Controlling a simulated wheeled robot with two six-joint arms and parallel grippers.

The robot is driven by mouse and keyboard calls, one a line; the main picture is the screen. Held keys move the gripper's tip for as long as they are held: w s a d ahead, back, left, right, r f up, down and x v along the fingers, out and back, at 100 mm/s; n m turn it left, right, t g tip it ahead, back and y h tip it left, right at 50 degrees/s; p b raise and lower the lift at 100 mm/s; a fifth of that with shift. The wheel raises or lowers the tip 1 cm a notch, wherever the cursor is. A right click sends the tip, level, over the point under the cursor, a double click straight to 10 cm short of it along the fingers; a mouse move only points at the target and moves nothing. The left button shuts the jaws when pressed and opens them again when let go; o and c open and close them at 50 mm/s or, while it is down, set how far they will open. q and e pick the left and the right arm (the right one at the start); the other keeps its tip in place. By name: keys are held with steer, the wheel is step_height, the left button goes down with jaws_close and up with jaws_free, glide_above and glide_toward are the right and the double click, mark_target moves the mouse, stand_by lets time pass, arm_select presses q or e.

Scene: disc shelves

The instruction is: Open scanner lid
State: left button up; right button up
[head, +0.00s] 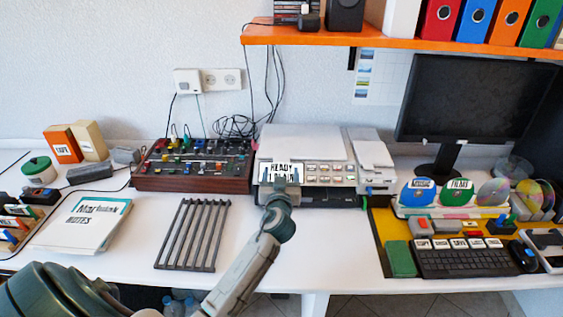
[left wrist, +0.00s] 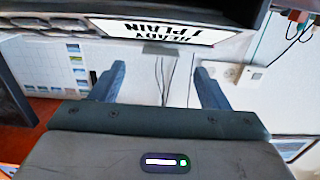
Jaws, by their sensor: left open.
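The scanner (head: 338,172) stands at the back middle of the desk, with a button panel and a label reading "READY 1 PLAIN" on its front. Its pale lid (head: 302,142) lies flat on top, apparently closed. My left gripper (head: 281,178) is open and empty in front of the label, partly covering it. In the left wrist view the two blue-grey fingers (left wrist: 158,86) are spread apart, with the label (left wrist: 152,31) beyond them and the picture upside down. I cannot tell whether a finger touches the scanner. My right gripper is not in view.
A mixer-like box (head: 194,165) stands close to the scanner's left. A dark slatted rack (head: 193,235) lies in front of it. Disc holders (head: 450,211) and a keyboard (head: 464,258) are to the right. An orange shelf (head: 380,39) hangs above. The desk's front middle is clear.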

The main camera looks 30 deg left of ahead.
mark_target(281, 172)
arm_select(q)
steer(key=x, duration=0.5)
steer(key=shift+a+f+p, duration=0.1)
steer(key=shift+p, duration=0.25)
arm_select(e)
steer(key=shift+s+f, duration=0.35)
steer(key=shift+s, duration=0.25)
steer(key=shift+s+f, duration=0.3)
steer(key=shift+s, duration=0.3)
arm_select(q)
steer(key=shift+w, duration=0.1)
steer(key=c, duration=1.4)
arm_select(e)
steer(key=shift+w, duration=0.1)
